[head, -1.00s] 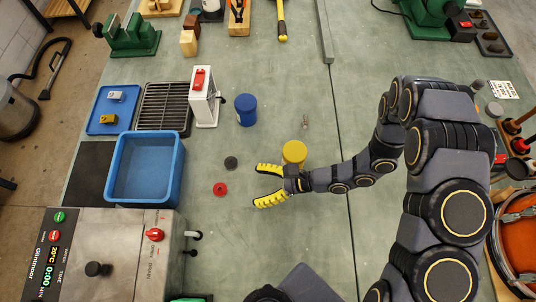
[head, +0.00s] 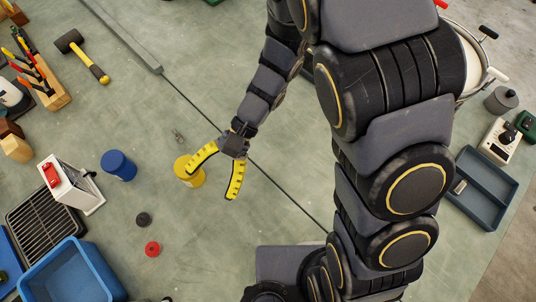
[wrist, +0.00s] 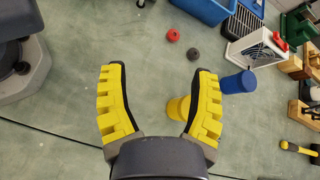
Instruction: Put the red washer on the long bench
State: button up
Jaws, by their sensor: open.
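The red washer (head: 152,249) lies flat on the green bench top (head: 200,262), just below a dark grey washer (head: 143,219) in the head view. In the wrist view the red washer (wrist: 173,35) is at the top, ahead of the fingers. My gripper (head: 212,187) is open and empty, with yellow padded fingers, up and to the right of the red washer and apart from it. In the wrist view my gripper (wrist: 158,100) has bare bench between its fingertips. I cannot tell whether this bench top is the long bench.
A yellow cylinder (head: 189,171) stands beside one finger, and a blue cylinder (head: 118,165) is farther left. A blue bin (head: 72,278), a black rack (head: 45,222) and a white box with a red switch (head: 72,183) stand at left. A grey tray (head: 480,188) is at right.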

jog(key=s+d+r+n+t+h, duration=0.2)
jog(key=d+r, duration=0.4)
jog(key=d, duration=0.3)
jog(key=s+d+r+n+t+h, duration=0.2)
jog(key=d+r+t+h, duration=0.2)
jog(key=d, duration=0.6)
notch_tip(320, 180, up, 2)
jog(key=shift+s+r+t+h, duration=0.2)
jog(key=shift+s+t+h, duration=0.2)
jog(key=shift+h, duration=0.1)
jog(key=shift+o, duration=0.8)
jog(key=shift+d+r, duration=0.1)
jog(key=shift+d, duration=0.35)
